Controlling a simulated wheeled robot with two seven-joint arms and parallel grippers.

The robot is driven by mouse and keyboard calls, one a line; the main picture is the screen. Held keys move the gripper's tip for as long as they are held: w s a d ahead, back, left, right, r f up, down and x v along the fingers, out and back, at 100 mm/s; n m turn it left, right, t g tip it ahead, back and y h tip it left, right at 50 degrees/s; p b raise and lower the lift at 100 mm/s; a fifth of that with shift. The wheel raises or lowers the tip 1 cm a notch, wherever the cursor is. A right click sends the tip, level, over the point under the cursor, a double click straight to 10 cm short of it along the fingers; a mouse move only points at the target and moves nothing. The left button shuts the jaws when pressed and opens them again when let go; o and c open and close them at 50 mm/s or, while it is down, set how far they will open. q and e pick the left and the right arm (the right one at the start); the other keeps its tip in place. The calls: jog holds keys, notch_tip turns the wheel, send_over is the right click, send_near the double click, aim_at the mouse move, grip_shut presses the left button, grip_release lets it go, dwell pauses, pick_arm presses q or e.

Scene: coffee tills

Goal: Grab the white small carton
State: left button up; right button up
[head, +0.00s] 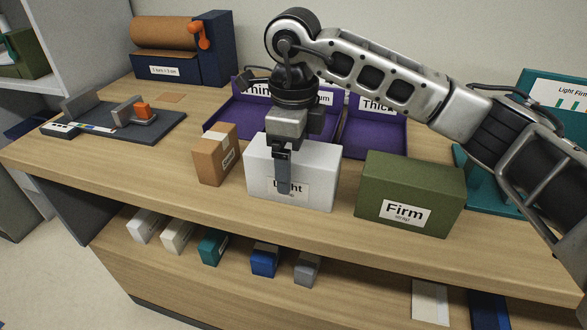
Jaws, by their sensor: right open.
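A white box (315,177) with a label partly covered, ending in "ght", stands upright on the wooden counter. My right gripper (283,178) points down and overlaps the box's front face and label in the head view. Its jaws are open, seen nearly edge-on; whether they touch the box I cannot tell. A smaller white carton (146,226) lies at the left end of the row on the shelf below the counter. A cream carton (178,236) lies beside it. My left gripper is not in view.
A brown carton (215,154) stands left of the white box, and a green "Firm" box (411,193) stands right of it. Purple bins (375,132) are behind. Teal (213,247), blue (264,261) and grey (307,269) cartons lie on the lower shelf. The counter's front strip is clear.

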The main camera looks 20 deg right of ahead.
jog(key=shift+f, duration=0.4)
jog(key=c, duration=1.2)
jog(key=shift+c, duration=0.5)
jog(key=shift+r, duration=0.15)
